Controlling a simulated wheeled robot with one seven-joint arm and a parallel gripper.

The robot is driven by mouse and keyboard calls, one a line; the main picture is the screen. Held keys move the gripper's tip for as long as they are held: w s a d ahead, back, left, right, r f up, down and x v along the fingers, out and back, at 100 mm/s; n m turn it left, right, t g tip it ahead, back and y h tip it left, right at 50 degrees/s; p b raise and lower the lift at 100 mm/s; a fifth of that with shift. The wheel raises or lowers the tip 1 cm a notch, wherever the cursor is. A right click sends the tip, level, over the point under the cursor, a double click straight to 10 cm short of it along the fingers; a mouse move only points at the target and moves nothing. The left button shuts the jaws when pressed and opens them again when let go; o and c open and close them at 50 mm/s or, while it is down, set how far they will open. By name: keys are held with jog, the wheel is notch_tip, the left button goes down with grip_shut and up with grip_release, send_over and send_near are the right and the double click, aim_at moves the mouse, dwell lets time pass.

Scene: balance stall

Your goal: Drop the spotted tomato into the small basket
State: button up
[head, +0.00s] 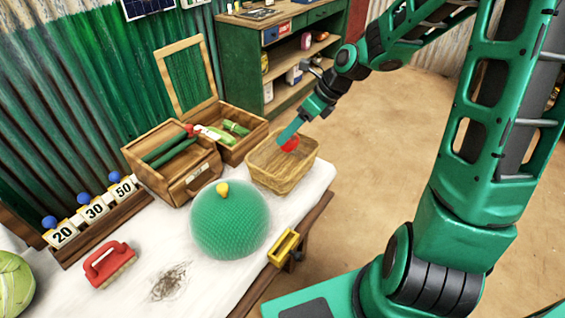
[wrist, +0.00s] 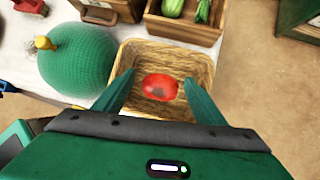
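The spotted tomato (wrist: 160,87) is red with dark patches. In the wrist view it appears within the outline of the small wicker basket (wrist: 143,51), between my fingertips, with a gap on each side. My gripper (wrist: 160,80) is open over the basket. In the head view the tomato (head: 289,144) shows just below the finger of my gripper (head: 287,134), against the inside of the basket (head: 279,180). I cannot tell whether it rests on the basket floor or is still above it.
A green mesh-covered dome (head: 230,225) with a yellow knob stands beside the basket. Behind are wooden boxes (head: 190,185) with green vegetables. A red brush (head: 108,262), a yellow-framed block (head: 284,247) and number cards (head: 95,209) are on the table. Open floor lies right.

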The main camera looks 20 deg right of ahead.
jog(key=shift+o, duration=0.3)
jog(key=v, duration=1)
jog(key=shift+d+r, duration=0.15)
jog(key=shift+r, duration=0.15)
jog(key=shift+s, duration=0.1)
jog(key=s+d+n+g+h, duration=0.1)
jog(key=s+d+n, duration=0.3)
jog(key=s+n, duration=0.3)
jog(key=s+d+f+n+g+h, duration=0.1)
jog(key=s+d+n+h, duration=0.1)
jog(key=s+n, duration=0.5)
jog(key=s+d+f+n+g+h, duration=0.1)
jog(key=s+d+n, duration=0.4)
jog(key=s, duration=0.9)
jog(key=shift+d+n+g+h, duration=0.35)
jog(key=shift+n+h, duration=0.25)
jog(key=shift+n, duration=0.5)
